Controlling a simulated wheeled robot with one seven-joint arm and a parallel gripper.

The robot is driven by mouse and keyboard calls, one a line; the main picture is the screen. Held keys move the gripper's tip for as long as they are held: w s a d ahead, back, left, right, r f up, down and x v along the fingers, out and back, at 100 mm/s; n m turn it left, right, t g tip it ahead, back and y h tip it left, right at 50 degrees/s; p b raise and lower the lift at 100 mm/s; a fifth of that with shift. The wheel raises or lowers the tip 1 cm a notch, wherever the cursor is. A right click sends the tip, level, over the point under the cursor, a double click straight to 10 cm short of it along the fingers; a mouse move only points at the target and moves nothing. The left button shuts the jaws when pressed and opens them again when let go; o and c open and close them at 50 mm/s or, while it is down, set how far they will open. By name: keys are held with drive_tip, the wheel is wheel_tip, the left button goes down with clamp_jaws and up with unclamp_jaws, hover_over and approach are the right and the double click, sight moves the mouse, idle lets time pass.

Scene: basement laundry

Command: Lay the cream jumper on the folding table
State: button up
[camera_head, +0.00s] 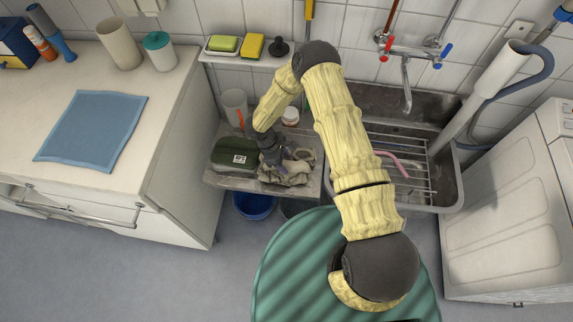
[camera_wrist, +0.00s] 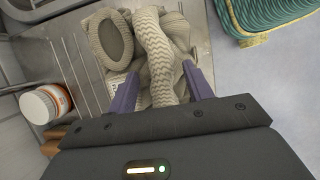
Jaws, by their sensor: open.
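The cream jumper (camera_head: 297,178) lies bunched on the grey draining surface left of the sink. In the wrist view its knitted jumper folds (camera_wrist: 156,52) fill the space between my fingers. My gripper (camera_head: 277,163) points down over it. In the wrist view my gripper (camera_wrist: 162,88) is open, with one purple finger on each side of a knitted fold. I cannot tell whether the fingers touch the wool. A white-topped counter (camera_head: 165,103) at the left, with a blue cloth (camera_head: 92,129) lying flat on it, may be the folding table.
A dark green case (camera_head: 235,156) lies just left of the jumper. A white jar with an orange label (camera_wrist: 46,103) stands nearby. The sink (camera_head: 446,184) with its wire rack is to the right. Cups stand at the counter's back; its front half is largely clear around the cloth.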

clamp_jaws()
drive_tip(key=shift+r, duration=0.15)
drive_tip(key=shift+r+p, duration=0.2)
drive_tip(key=shift+p, duration=0.3)
drive_tip(key=shift+r, duration=0.3)
wheel_tip(320, 180, up, 9)
drive_tip(key=b, duration=0.1)
drive_tip(key=shift+b, duration=0.3)
drive_tip(key=shift+r, duration=0.1)
